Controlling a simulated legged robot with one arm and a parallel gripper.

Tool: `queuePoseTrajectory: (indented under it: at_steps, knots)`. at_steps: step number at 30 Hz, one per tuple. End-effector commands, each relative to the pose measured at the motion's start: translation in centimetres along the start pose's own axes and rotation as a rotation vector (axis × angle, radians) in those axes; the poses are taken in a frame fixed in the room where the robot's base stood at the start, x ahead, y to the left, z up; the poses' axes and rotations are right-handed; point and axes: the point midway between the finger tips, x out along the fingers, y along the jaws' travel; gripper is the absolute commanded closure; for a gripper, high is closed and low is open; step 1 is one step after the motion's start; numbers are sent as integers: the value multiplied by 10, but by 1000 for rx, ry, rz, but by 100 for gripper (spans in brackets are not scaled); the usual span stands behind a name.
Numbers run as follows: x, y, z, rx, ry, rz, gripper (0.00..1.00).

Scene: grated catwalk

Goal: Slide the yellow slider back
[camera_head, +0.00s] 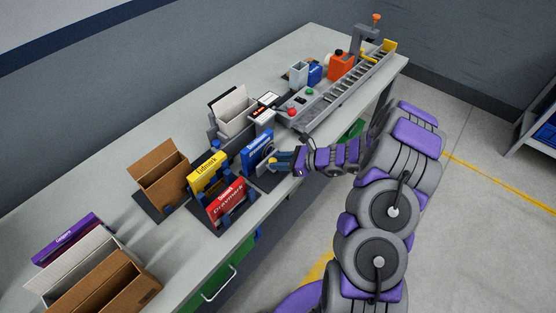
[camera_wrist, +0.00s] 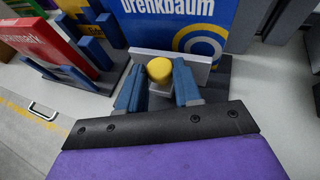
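The yellow slider shows in the wrist view as a round yellow knob (camera_wrist: 160,70) in front of a light grey plate (camera_wrist: 196,70), at the foot of a blue box (camera_wrist: 175,22) lettered in white. My gripper (camera_wrist: 158,80) has one blue finger on each side of the knob, very close to it. I cannot tell whether the fingers press on it. In the head view my gripper (camera_head: 276,161) is at the table's front edge, in front of the blue box (camera_head: 257,148).
Left of my gripper stand a red box (camera_head: 226,203) and a yellow box (camera_head: 207,172) in dark holders on the grey table (camera_head: 150,245). A cardboard box (camera_head: 165,178) stands further left. A grey conveyor (camera_head: 350,90) with buttons lies at the right.

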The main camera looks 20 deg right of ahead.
Motion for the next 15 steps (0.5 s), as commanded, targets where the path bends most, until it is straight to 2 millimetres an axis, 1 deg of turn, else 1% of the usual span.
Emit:
queuePoseTrajectory:
  at_steps: [1, 7, 15]
  knots:
    - [0, 1, -2, 1, 4, 2, 63]
    - [0, 1, -2, 1, 3, 2, 43]
    - [0, 0, -1, 1, 3, 2, 43]
